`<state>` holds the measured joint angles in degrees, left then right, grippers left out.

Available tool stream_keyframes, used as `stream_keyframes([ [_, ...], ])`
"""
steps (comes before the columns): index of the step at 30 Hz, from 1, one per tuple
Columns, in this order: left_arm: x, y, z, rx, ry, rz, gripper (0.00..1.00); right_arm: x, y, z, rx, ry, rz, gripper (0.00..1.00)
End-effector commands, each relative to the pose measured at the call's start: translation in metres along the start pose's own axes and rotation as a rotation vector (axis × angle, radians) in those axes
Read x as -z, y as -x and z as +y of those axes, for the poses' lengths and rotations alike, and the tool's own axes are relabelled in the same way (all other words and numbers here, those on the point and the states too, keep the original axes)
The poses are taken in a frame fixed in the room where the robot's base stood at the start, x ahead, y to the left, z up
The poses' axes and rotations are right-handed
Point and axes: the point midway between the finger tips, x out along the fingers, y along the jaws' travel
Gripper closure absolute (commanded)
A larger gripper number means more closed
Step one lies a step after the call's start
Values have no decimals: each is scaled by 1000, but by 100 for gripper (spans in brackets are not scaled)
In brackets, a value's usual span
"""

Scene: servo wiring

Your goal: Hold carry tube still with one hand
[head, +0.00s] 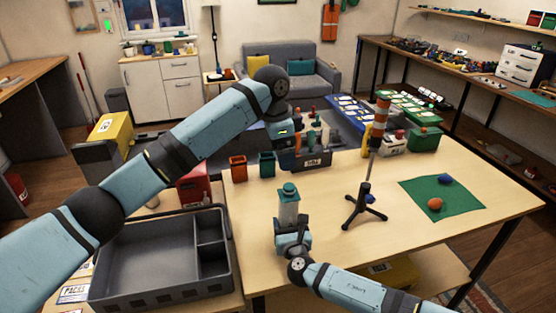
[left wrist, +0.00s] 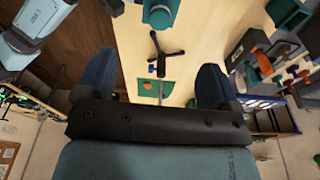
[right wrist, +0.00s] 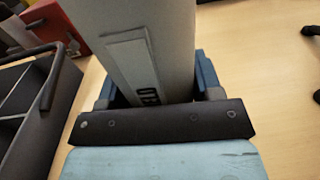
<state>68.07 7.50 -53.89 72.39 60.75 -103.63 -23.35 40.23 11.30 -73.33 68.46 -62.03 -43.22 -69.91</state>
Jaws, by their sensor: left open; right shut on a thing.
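The carry tube (head: 289,211) stands upright near the front of the table, pale grey with a teal-green cap (head: 288,189). My right gripper (head: 292,243) is shut on its lower part. In the right wrist view the grey tube (right wrist: 150,35) fills the space between the fingers, with a label panel on its side. My left gripper (left wrist: 155,78) is open and empty. The green cap (left wrist: 158,13) shows at the top of the left wrist view, beyond the fingers and apart from them. In the head view the left wrist is above the table's back; its fingers are not clear.
A black tripod stand (head: 363,206) with a striped pole is right of the tube. A green mat (head: 460,208) carries an orange ball and a blue item. A grey divided tray (head: 140,280) is at left. Orange and teal cups (head: 238,168) and a tool box (head: 305,160) stand behind.

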Motion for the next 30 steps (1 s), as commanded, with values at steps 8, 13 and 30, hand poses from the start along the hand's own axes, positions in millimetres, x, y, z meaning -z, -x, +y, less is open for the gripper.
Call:
stream_keyframes([
  [8, 0, -38, 0, -3, 0, -10, 13, 0, 0, 0, 0, 0, 0, 68],
  [13, 0, -72, 0, -2, 0, -9, 13, 0, 0, 0, 0, 0, 0, 68],
  [30, 0, -118, 0, 0, -1, -6, 13, 0, 0, 0, 0, 0, 0, 68],
])
